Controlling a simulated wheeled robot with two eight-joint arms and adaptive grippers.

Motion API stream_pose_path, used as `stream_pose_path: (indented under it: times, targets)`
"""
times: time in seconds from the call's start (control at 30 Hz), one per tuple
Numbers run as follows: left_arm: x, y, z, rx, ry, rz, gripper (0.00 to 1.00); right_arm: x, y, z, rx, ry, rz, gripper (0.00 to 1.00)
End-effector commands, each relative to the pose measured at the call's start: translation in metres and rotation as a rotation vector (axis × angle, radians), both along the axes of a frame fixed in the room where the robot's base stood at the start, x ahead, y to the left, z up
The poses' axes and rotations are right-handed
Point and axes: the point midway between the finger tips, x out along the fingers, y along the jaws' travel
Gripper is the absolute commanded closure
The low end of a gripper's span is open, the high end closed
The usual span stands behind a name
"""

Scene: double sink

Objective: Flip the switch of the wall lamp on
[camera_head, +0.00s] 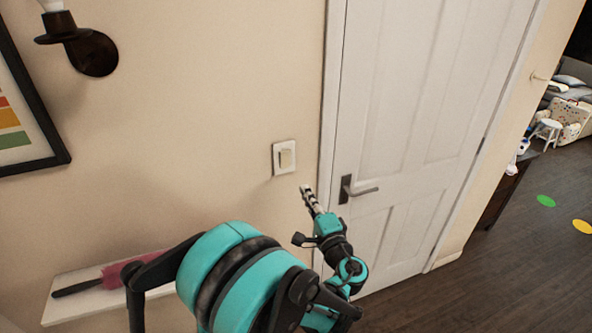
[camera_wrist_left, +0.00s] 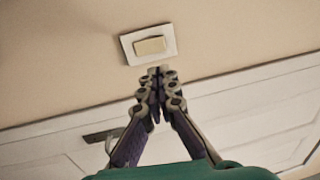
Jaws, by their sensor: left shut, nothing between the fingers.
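The light switch (camera_head: 285,157) is a cream rocker in a square white plate on the beige wall, left of the door frame. It also shows in the left wrist view (camera_wrist_left: 149,46), just beyond my fingertips. My left gripper (camera_head: 306,190) is shut and empty, a little below and to the right of the switch plate in the head view. In the left wrist view (camera_wrist_left: 157,72) its closed tips point at the lower edge of the plate; I cannot tell whether they touch it. The wall lamp (camera_head: 92,50) has a dark round base at the top left, with its bulb partly cut off. My right gripper is not in view.
A white door (camera_head: 400,130) with a dark lever handle (camera_head: 357,189) stands right beside my gripper. A white shelf (camera_head: 62,311) with a pink-and-black duster (camera_head: 110,276) is at the lower left. A framed picture (camera_head: 40,160) hangs at the left. Open floor lies to the right.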

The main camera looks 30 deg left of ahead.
Motion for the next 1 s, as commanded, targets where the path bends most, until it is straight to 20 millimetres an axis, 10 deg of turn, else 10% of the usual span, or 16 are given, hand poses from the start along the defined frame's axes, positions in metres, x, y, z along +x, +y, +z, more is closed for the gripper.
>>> stream_pose_path:
  times: [0.6, 1.0]
  targets:
    - [0.072, 0.086, 0.013, -0.001, 0.0, 0.004, 1.0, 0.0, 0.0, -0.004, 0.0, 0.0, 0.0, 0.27]
    - [0.088, 0.104, 0.017, -0.001, 0.001, 0.001, 1.0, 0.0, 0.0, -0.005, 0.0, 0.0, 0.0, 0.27]
